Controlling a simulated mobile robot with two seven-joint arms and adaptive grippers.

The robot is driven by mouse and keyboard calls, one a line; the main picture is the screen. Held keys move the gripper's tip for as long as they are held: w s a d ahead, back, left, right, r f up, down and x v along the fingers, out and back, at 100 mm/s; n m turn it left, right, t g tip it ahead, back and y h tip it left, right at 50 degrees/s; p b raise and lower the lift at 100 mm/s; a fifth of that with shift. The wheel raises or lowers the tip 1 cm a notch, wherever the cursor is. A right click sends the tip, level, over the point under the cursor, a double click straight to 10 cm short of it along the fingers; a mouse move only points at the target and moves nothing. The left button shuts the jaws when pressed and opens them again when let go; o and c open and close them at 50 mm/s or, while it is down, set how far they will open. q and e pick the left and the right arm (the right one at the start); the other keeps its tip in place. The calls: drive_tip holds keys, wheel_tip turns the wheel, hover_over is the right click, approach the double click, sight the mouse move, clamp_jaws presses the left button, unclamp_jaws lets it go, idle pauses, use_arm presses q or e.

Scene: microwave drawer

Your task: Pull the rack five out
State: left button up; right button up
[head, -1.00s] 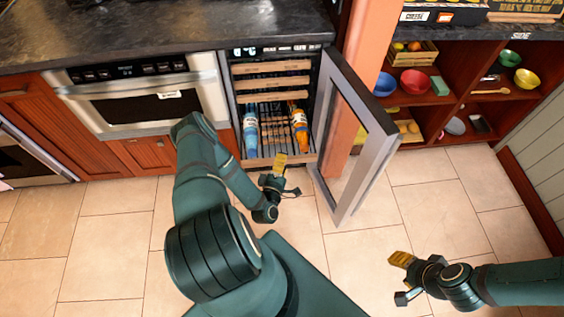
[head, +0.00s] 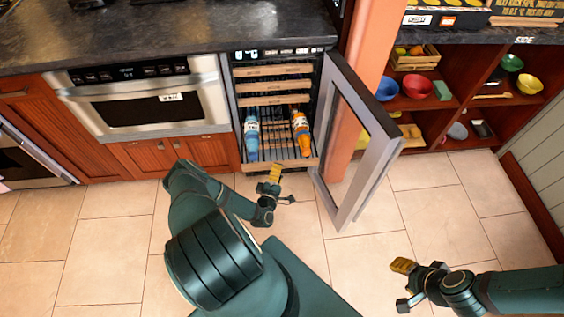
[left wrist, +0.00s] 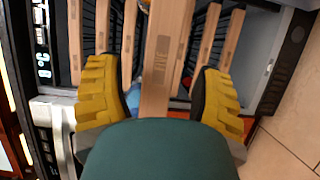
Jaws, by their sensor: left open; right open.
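Rack five has a wooden front bar (left wrist: 160,62) with the word FIVE, seen in the left wrist view between my two yellow fingertips. It appears to be the lowest bar (head: 282,165) in the head view, standing forward of the racks above and carrying blue (head: 251,138) and orange (head: 301,133) bottles. My left gripper (head: 278,184) is open just in front of this bar; the wrist view also shows it open (left wrist: 160,98), with a gap on both sides of the bar. Any contact cannot be told. My right gripper (head: 402,284) is open and empty, low at the right.
The glass-framed cooler door (head: 379,158) stands open at the right of the racks. Other racks (head: 276,86) sit above. A microwave drawer (head: 145,101) is at the left, and shelves with bowls at the right. The tiled floor (head: 335,255) is clear.

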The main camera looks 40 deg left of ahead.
use_arm(q)
drive_tip(key=x, duration=0.5)
drive_tip(key=shift+w+a+b, duration=0.15)
drive_tip(key=shift+w+b, duration=0.15)
drive_tip(key=shift+b, duration=0.1)
use_arm(e)
drive_tip(key=shift+w+f, duration=0.1)
drive_tip(key=shift+f, duration=0.4)
